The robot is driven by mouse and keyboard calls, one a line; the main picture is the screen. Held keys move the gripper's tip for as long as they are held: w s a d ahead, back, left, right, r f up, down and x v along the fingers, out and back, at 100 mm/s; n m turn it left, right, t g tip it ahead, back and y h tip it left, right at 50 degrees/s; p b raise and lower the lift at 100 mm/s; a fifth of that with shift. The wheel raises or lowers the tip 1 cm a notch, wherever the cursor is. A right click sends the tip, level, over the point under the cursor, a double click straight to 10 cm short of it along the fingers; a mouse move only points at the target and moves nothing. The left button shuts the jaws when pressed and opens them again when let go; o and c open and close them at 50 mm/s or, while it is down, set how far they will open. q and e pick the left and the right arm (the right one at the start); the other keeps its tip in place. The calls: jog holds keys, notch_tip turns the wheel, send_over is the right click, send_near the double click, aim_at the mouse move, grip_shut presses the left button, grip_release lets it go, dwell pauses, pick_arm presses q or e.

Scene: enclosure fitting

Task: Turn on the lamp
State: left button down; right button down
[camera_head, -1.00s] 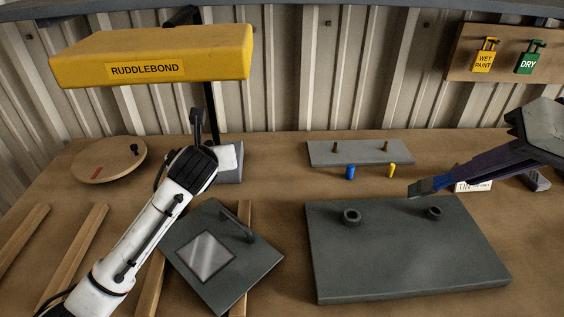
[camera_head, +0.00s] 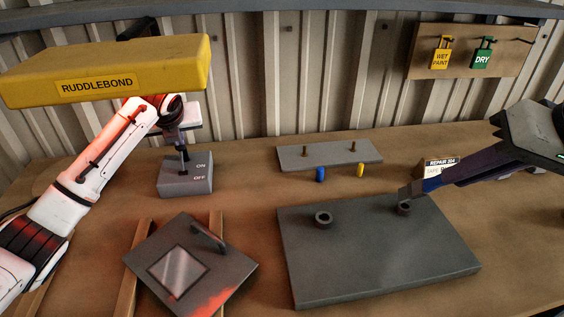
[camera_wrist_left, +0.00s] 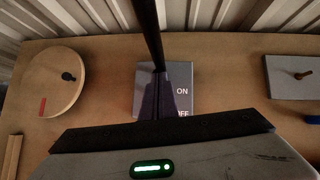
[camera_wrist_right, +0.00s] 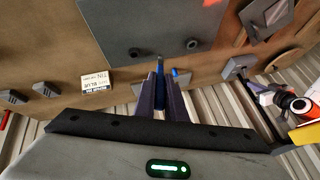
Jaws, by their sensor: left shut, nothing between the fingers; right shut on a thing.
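The yellow RUDDLEBOND lamp (camera_head: 140,72) hangs at the upper left on a dark post. Its grey base box (camera_head: 172,188) is marked ON and OFF and also shows in the left wrist view (camera_wrist_left: 181,76). My left gripper (camera_head: 182,150) is shut and empty, pointing down just above the box. It partly hides the switch, so I cannot tell the switch position. Red light falls on my left arm and on the tilted grey panel (camera_head: 193,262). My right gripper (camera_head: 412,190) is shut on a small blue-and-grey thing (camera_wrist_right: 160,62), close to the large grey block's right ring.
The large grey block (camera_head: 375,255) lies at the front right. A plate with two pegs (camera_head: 325,158) stands behind it, with blue (camera_head: 320,174) and yellow (camera_head: 360,170) pieces before it. A white labelled box (camera_head: 440,164) is nearby. Tags hang on a board (camera_head: 465,70).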

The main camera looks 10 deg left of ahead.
pick_arm(q)
jog(key=shift+w, duration=0.35)
pick_arm(e)
jog(key=shift+w+d, duration=0.1)
pick_arm(q)
jog(key=shift+a, duration=0.1)
pick_arm(e)
jog(key=shift+f, duration=0.15)
pick_arm(q)
jog(key=s+d+b, duration=0.1)
jog(key=s+d, duration=0.5)
jog(key=s, duration=0.5)
jog(key=shift+d+r+b, duration=0.2)
jog(key=shift+r+b, duration=0.1)
jog(key=shift+r, duration=0.15)
pick_arm(e)
jog(key=shift+f, duration=0.65)
